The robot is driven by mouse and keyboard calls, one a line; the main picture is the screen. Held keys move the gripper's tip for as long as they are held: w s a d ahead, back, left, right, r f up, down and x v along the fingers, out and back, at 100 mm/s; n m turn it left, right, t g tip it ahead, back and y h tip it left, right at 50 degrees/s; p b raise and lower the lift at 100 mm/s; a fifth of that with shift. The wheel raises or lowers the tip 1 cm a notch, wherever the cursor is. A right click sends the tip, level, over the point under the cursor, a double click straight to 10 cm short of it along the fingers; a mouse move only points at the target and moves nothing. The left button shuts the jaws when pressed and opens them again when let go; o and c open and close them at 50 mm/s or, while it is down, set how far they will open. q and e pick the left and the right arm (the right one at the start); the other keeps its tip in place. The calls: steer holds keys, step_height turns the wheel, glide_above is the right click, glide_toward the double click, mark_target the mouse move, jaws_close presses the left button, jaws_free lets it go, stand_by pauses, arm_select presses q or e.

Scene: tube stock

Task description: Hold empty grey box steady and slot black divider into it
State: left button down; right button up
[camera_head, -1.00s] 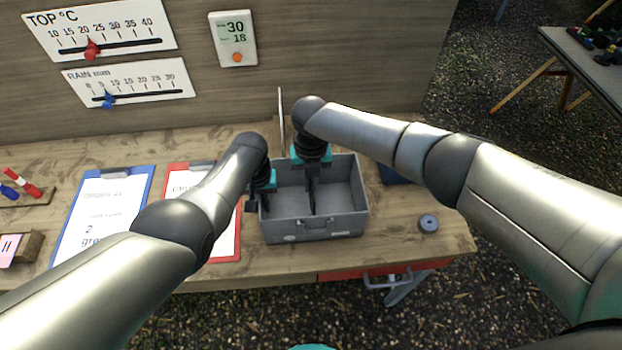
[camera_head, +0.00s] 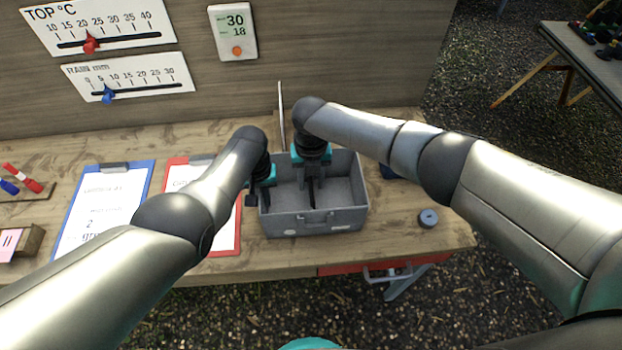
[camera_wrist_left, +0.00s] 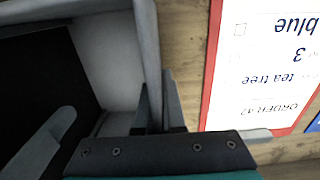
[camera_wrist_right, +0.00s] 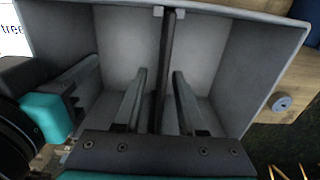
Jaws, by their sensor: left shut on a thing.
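The grey box (camera_head: 342,218) stands on the wooden bench. My left gripper (camera_head: 259,198) is shut on the box's left wall, one finger inside and one outside, as the left wrist view (camera_wrist_left: 158,108) shows. The black divider (camera_wrist_right: 168,50) stands upright across the middle of the box, its far end between two small tabs on the wall. Its broad dark face (camera_wrist_left: 35,80) shows in the left wrist view. My right gripper (camera_wrist_right: 158,98) is inside the box with its fingers apart, one on each side of the divider, with gaps. The divider's lower edge is hard to see.
A red clipboard (camera_head: 228,238) lies just left of the box and a blue clipboard (camera_head: 68,232) further left. A grey-blue round roll (camera_head: 428,218) sits to the right. A thin upright panel (camera_head: 281,115) stands behind the box. The bench's front edge is close before it.

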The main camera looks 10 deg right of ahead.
steer(key=shift+r, duration=0.1)
step_height(320, 180, up, 12)
steer(key=shift+f, duration=0.1)
stand_by(0.6)
stand_by(0.4)
arm_select(q)
steer(key=c, duration=0.9)
jaws_free()
steer(key=shift+c, duration=0.2)
steer(key=shift+r, duration=0.15)
steer(key=shift+r, duration=5.85)
